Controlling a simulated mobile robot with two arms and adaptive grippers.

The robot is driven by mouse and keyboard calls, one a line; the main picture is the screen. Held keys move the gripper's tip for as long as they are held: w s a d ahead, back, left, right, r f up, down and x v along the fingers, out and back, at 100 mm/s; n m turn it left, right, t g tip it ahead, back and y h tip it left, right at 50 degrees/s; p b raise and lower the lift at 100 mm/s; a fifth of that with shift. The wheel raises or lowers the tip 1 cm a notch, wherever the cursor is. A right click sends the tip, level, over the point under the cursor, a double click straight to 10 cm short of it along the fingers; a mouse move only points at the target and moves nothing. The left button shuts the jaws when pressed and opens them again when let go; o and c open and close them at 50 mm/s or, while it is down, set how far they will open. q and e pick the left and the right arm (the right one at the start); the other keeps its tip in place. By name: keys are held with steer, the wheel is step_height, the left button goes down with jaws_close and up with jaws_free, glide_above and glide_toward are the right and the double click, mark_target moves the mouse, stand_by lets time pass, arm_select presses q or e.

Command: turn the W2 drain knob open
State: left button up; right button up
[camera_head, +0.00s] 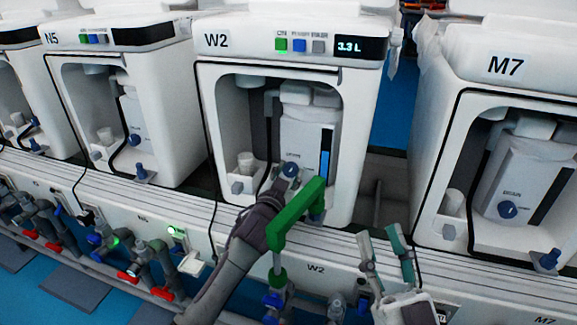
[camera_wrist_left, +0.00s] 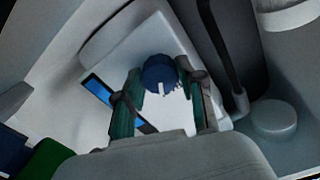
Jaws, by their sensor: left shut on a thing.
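The W2 unit (camera_head: 216,62) is a white cabinet with an open front bay in the middle of the head view. Its blue drain knob (camera_head: 291,170) sits low on a light panel in the bay. The knob also shows in the left wrist view (camera_wrist_left: 160,72), with a white mark on its face. My left gripper (camera_head: 287,180) reaches into the bay from below and is shut on the knob, its teal fingers on either side of it. My right gripper (camera_head: 386,238) is empty, fingers apart and pointing up, in front of the ledge right of W2.
A green bent pipe (camera_head: 290,222) stands close to the right of my left wrist, in front of the bay. A white cup (camera_head: 245,163) is inside the bay at left. W2's display (camera_head: 347,47) reads 3.3 L. Unit M7 (camera_head: 506,68) stands at right.

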arm_select(q)
steer(key=shift+r+m+p, duration=0.1)
steer(key=shift+m+p, duration=0.5)
steer(key=shift+m, duration=0.2)
steer(key=m+p, duration=0.1)
steer(key=m, duration=0.1)
steer(key=shift+m+p, duration=0.3)
steer(key=shift+m, duration=0.1)
arm_select(e)
step_height(320, 180, down, 12)
steer(key=w+d+g+h, duration=0.1)
steer(key=w+g+h, duration=0.15)
steer(key=g, duration=0.55)
arm_select(q)
steer(key=m+p, duration=0.1)
steer(key=m, duration=0.1)
steer(key=shift+m, duration=0.3)
steer(key=m+p, duration=0.1)
steer(key=m, duration=0.2)
steer(key=shift+m, duration=0.4)
steer(key=shift+f+m+p, duration=0.2)
steer(key=shift+m+p, duration=0.15)
steer(key=shift+m, duration=0.55)
arm_select(e)
steer(key=s+d+f+g+h, duration=0.2)
steer(key=s+d+f+g, duration=0.2)
steer(key=s+f+g, duration=0.3)
steer(key=shift+s+f+m+g+h, duration=0.4)
steer(key=shift+s+f, duration=0.65)
steer(key=shift+f, duration=0.35)
